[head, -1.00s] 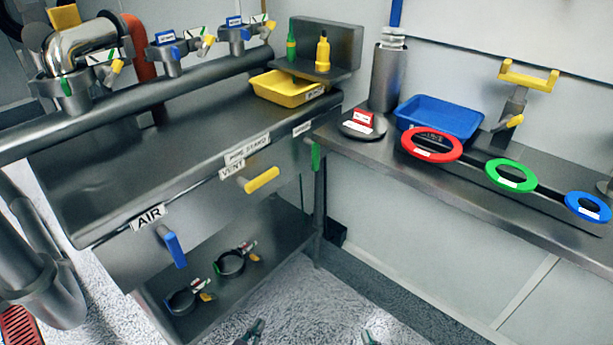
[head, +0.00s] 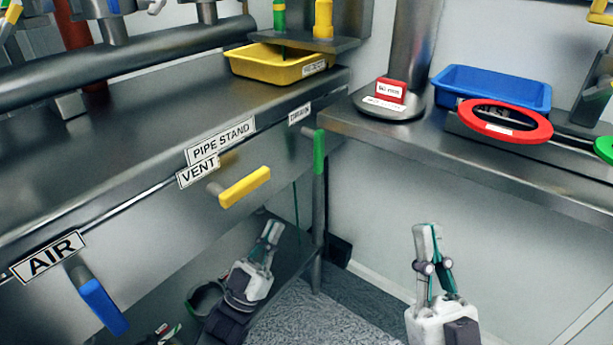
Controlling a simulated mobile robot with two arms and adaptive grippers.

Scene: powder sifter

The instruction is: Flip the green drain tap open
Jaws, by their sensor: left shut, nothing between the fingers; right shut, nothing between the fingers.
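The green drain tap (head: 319,152) is at the right end of the steel bench front, beside the DRAIN label (head: 299,114). Its handle hangs straight down. My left gripper (head: 272,228) is shut and empty, below and to the left of the green handle, in front of the lower shelf. My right gripper (head: 427,228) is shut and empty, below and to the right of the green handle, in front of the pale wall under the right bench. Neither gripper touches the tap.
The yellow VENT handle (head: 245,187) sticks out left of the green tap, and the blue AIR handle (head: 103,307) is further left. A bench leg (head: 317,260) stands below the tap. The right bench (head: 400,138) carries a blue tray (head: 490,84) and a red ring (head: 505,122).

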